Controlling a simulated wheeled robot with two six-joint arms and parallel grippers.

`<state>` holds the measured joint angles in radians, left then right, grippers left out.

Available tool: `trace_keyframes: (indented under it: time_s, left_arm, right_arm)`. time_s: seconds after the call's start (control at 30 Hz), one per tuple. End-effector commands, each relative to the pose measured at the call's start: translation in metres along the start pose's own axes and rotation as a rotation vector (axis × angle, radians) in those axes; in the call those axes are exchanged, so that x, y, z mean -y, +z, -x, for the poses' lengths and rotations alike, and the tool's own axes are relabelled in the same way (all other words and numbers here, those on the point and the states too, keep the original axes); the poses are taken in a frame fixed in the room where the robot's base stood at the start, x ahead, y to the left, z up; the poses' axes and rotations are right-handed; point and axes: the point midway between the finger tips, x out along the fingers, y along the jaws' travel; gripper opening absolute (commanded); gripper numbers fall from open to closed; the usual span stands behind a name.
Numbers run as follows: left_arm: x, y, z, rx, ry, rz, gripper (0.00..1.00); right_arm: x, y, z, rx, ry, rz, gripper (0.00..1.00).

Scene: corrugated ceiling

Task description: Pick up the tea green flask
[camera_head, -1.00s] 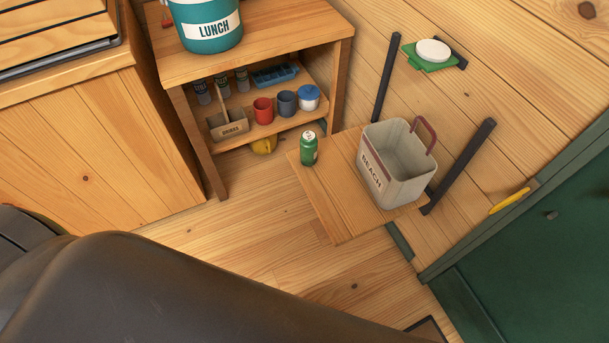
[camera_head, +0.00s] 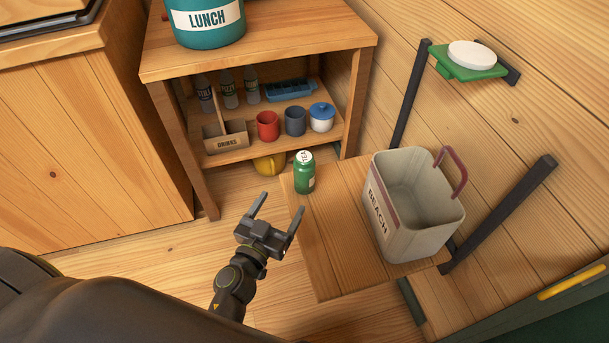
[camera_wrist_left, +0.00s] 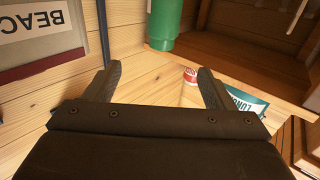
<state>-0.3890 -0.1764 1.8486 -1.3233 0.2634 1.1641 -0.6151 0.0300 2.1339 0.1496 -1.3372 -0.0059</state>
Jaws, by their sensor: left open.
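The tea green flask (camera_head: 304,178) stands upright on the small wooden wall table, near its left back corner, with a white top lettered TEA. My left gripper (camera_head: 280,204) is open and empty, in front of the flask and a little to its left, and a gap shows between them. In the left wrist view both fingers (camera_wrist_left: 155,88) are spread. A green cylinder that looks like the flask (camera_wrist_left: 163,22) is beyond and between them, cut off by the top edge. My right gripper is not in view.
A BEACH bin (camera_head: 415,240) stands on the wooden table (camera_head: 335,255) right of the flask. Behind is a shelf with a LUNCH container (camera_head: 208,35) on top and mugs, bottles and a DRINKS box inside. A black bracket (camera_head: 505,210) flanks the table.

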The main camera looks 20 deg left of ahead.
Motion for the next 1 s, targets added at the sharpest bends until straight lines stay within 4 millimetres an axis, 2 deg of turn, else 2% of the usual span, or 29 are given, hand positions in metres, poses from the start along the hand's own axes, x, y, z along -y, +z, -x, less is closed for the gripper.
trace_keyframes:
  time_s: [0.1, 0.4, 0.53, 0.77, 1.0]
  left_arm:
    - [0.0, -0.002, -0.025, -0.004, 0.002, -0.001, 0.77]
    - [0.0, 0.0, -0.08, -0.001, 0.0, -0.001, 0.77]
    - [0.001, 0.0, -0.095, 0.001, 0.0, -0.001, 0.77]
    - [0.001, -0.001, -0.108, 0.0, -0.001, 0.0, 0.77]
    - [0.003, -0.003, -0.142, -0.001, 0.0, -0.001, 0.77]
  right_arm:
    - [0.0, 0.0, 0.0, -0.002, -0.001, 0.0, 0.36]
    - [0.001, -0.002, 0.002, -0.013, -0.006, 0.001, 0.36]
    - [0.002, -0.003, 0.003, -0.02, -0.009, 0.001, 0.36]
    - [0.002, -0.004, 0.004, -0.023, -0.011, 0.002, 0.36]
    - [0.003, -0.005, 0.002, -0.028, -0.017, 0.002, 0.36]
